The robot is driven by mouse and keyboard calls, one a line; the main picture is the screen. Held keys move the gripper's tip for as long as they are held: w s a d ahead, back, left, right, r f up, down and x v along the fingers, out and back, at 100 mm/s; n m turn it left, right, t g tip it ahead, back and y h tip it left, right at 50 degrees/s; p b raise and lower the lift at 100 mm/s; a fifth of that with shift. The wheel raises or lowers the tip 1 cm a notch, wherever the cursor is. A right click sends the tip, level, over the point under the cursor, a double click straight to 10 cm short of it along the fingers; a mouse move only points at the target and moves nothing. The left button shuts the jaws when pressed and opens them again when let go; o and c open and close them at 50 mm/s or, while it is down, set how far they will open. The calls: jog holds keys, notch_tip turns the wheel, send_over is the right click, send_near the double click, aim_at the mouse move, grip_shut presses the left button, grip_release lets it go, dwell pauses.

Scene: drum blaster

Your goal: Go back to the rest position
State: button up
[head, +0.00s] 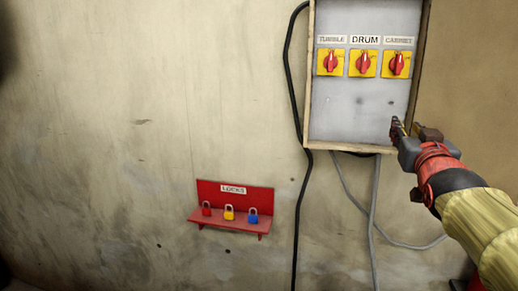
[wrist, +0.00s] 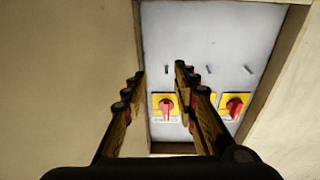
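My gripper (head: 410,128) is at the lower right edge of the grey switch panel (head: 345,122) in the head view, with my arm reaching in from the right. In the wrist view, my gripper (wrist: 160,74) has its two fingers apart with nothing held between them. The panel carries three red knobs on yellow plates: TUMBLE (head: 330,62), DRUM (head: 363,63) and CABINET (head: 398,64). TUMBLE and DRUM look upright; CABINET looks slightly tilted. The wrist view seems upside down and shows red knobs beyond the fingers, one partly hidden by the right finger.
A red LOCKS shelf (head: 236,194) hangs lower on the wall with red (head: 206,209), yellow (head: 229,212) and blue (head: 253,216) padlocks. A black cable (head: 299,190) runs down beside the panel and a grey cable (head: 373,205) hangs below it. The wall at left is bare.

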jog(key=s+a+f+g+y, duration=0.1)
jog(key=s+a+f+g, duration=0.2)
jog(key=f, duration=0.6)
jog(key=s+a+f+g+y, duration=0.1)
jog(key=s+f+g, duration=0.25)
jog(key=f, duration=0.45)
jog(key=s+a+f+g+y, duration=0.1)
jog(key=s+a+f+g, duration=0.1)
jog(key=s+f, duration=0.5)
jog(key=s+a+f+n+g+y+b, duration=0.1)
jog(key=s+a+f+n+g+y, duration=0.2)
jog(key=s+a+f, duration=0.9)
jog(key=s+f+g, duration=0.1)
jog(key=s+f, duration=0.2)
jog(key=shift+s+a+b, duration=0.15)
jog(key=shift+s+b, duration=0.05)
jog(key=shift+b, duration=0.2)
jog(key=shift+f, duration=0.1)
